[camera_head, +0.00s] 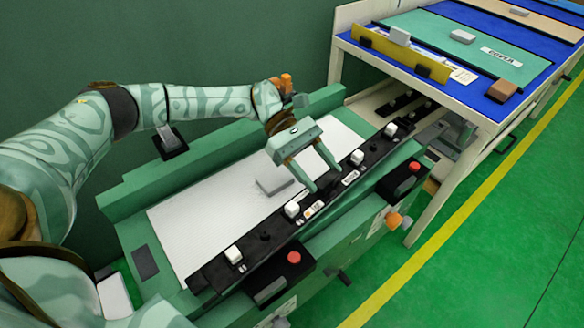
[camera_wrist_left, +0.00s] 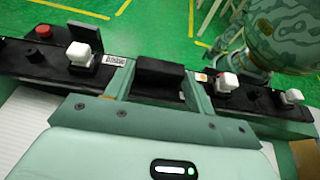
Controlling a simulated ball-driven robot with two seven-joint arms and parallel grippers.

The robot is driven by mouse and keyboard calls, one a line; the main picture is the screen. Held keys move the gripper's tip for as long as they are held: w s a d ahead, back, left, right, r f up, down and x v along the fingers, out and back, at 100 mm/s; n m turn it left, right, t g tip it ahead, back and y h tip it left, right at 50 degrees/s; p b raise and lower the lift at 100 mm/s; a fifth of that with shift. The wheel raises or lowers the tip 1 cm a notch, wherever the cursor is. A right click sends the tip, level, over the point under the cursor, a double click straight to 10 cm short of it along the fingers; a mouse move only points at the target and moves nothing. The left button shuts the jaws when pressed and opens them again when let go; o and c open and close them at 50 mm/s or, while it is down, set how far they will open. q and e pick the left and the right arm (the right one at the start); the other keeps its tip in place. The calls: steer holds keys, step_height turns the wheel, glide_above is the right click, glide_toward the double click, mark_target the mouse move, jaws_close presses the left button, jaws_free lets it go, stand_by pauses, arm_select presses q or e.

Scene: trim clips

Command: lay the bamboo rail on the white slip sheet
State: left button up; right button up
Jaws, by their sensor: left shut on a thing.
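A long black rail (camera_head: 265,236) with several white clips and small labels lies along the front of the green bed. No rail is plainly bamboo-coloured; I cannot tell whether this is the bamboo rail, as its label is too small to read surely. The white sheet (camera_head: 200,225) lies on the bed behind the rail, a flat grey block (camera_head: 272,185) on it. My left gripper (camera_head: 325,180) reaches down at the rail's middle. In the left wrist view its fingers (camera_wrist_left: 160,85) are shut on a black raised block (camera_wrist_left: 160,70) at the rail. My right gripper is not in view.
Black boxes with red buttons (camera_head: 294,257) (camera_head: 414,167) stick out at the bed's front. At the right, a table (camera_head: 440,165) holds a mat labelled COVER (camera_head: 500,57), a yellow strip (camera_head: 385,45) and small blocks. A green ledge (camera_head: 230,145) runs behind the sheet.

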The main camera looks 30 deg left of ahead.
arm_select(q)
steer(key=a+f+g+b, duration=0.1)
steer(key=a+f+b, duration=0.1)
steer(key=a, duration=0.5)
steer(key=shift+m, duration=0.5)
steer(key=shift+s+f+b, duration=0.15)
steer(key=shift+f+b, duration=0.2)
steer(key=shift+f, duration=1.25)
steer(key=shift+s+f+b, duration=0.15)
steer(key=shift+f+b, duration=0.2)
steer(key=shift+f, duration=1.2)
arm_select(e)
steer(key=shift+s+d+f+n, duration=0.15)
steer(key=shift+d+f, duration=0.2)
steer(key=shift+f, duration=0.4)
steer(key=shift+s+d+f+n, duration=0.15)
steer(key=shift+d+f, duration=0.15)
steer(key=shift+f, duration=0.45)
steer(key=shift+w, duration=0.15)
arm_select(q)
steer(key=shift+f+b, duration=0.45)
steer(key=shift+f, duration=0.15)
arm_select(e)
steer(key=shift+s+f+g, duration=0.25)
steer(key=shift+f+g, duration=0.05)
arm_select(q)
steer(key=o, duration=1.3)
steer(key=shift+y, duration=0.3)
